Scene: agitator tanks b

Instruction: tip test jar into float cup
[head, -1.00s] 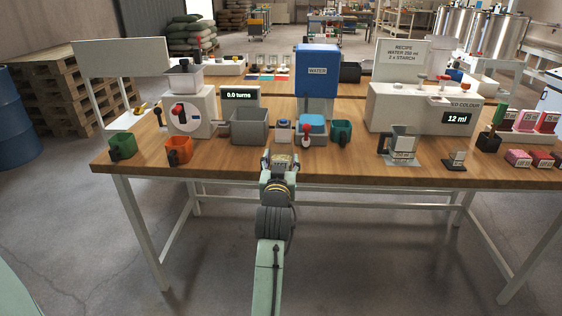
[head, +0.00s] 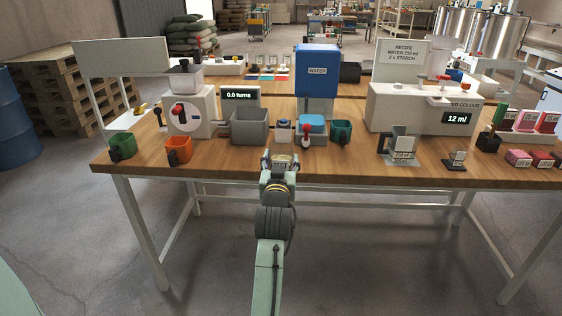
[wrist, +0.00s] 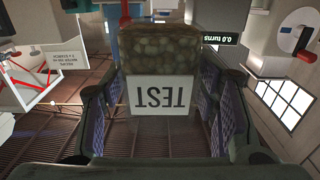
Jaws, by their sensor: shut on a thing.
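The test jar (wrist: 158,80) is between my gripper's fingers (wrist: 155,110) in the wrist view. It is a clear jar with a white TEST label, which reads upside down there, and brownish lumpy contents. In the head view my gripper (head: 280,163) is over the table's front edge, in front of the grey bin, and the jar shows only as a small pale shape in it. I cannot tell which vessel is the float cup; no label for it is readable. Cups in view are green (head: 121,146), orange (head: 179,150) and teal (head: 341,131).
The grey bin (head: 249,127), a small white box (head: 284,131) and a blue-topped box (head: 313,127) stand behind my gripper. A clear jug (head: 403,147) and a small dark-based holder (head: 455,160) stand to the right. The wooden table (head: 225,163) is bare beside my gripper.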

